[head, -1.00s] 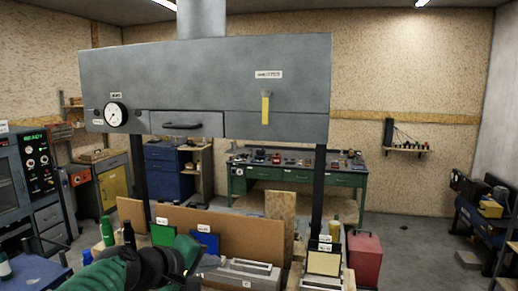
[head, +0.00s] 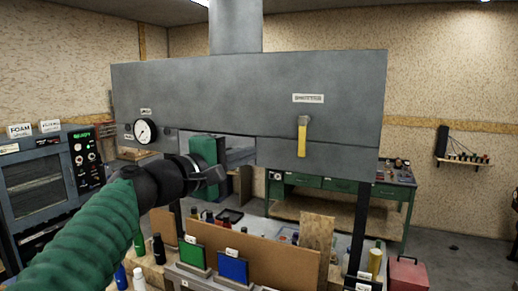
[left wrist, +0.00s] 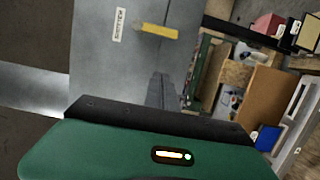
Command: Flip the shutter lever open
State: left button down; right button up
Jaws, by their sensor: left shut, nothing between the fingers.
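The shutter lever (head: 302,137) is a yellow bar on the front of the grey hood (head: 250,95). It hangs straight down below a white shutter label (head: 308,98). In the left wrist view the lever (left wrist: 158,31) appears sideways near the top, beside its label (left wrist: 119,24). My left gripper (head: 214,176) is in front of the hood, left of the lever and lower, apart from it. It is shut and empty; its dark fingers (left wrist: 160,88) also show in the left wrist view. My right gripper is not in view.
A round gauge (head: 145,131) is at the hood's left. My left arm partly hides the panel area beside it. Below stand a brown board (head: 275,262), green and blue plates (head: 233,268) and several bottles. The space before the lever is clear.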

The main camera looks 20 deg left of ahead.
aim_at(304, 136)
pick_arm(q)
jog(key=w+d+p, duration=0.1)
jog(key=w+d, duration=0.1)
jog(key=w+d+p, duration=0.2)
jog(key=w, duration=0.1)
jog(key=w+d+p, duration=0.2)
jog(key=w, duration=0.1)
jog(key=shift+w+d, duration=0.25)
jog(key=shift+d, duration=0.05)
jog(key=shift+f, duration=0.1)
jog(key=shift+s+n+b, duration=0.1)
jog(key=shift+n+b, duration=0.2)
jog(key=shift+b, duration=0.2)
